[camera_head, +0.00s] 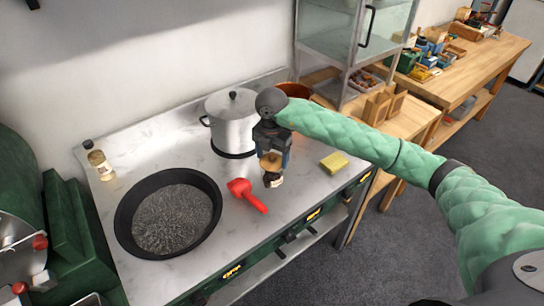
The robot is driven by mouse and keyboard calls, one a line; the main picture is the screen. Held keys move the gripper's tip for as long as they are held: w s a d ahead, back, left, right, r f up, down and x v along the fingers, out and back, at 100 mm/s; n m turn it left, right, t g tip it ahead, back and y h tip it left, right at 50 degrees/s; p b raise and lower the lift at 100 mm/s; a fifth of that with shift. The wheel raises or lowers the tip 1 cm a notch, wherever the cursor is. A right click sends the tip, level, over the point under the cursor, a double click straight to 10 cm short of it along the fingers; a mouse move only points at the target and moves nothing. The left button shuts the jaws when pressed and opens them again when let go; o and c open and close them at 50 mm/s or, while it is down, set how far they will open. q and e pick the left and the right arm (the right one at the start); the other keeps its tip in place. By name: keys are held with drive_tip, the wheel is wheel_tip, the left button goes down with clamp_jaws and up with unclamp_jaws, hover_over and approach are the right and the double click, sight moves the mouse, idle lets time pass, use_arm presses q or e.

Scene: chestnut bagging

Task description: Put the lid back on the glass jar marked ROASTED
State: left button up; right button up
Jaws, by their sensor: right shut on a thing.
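My right gripper (271,158) points down over the steel counter, right of the pot. It is shut on a small tan round piece (270,162), which looks like the lid. Just below it is a small dark jar with a pale label (273,181); the print is too small to read. I cannot tell whether lid and jar touch. Another small jar with a dark top (100,165) stands at the counter's back left; its marking is also unreadable. My left gripper is not in view.
A wide black pan (124,232) of grey grains sits at the left. A red scoop (247,194) lies left of the gripper. A lidded steel pot (229,125) and a copper-coloured pot (293,90) stand behind. A yellow sponge (334,162) lies to the right.

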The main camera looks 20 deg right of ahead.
idle(0.4)
idle(0.8)
drive_tip(key=shift+f+b, duration=0.2)
drive_tip(key=shift+b, duration=0.65)
idle(0.7)
idle(0.3)
drive_tip(key=o, duration=1)
drive_tip(key=shift+o, duration=0.4)
drive_tip(key=shift+r, duration=0.2)
drive_tip(key=shift+r+p, duration=1.15)
drive_tip(key=shift+r, duration=2.2)
drive_tip(key=shift+c, duration=0.2)
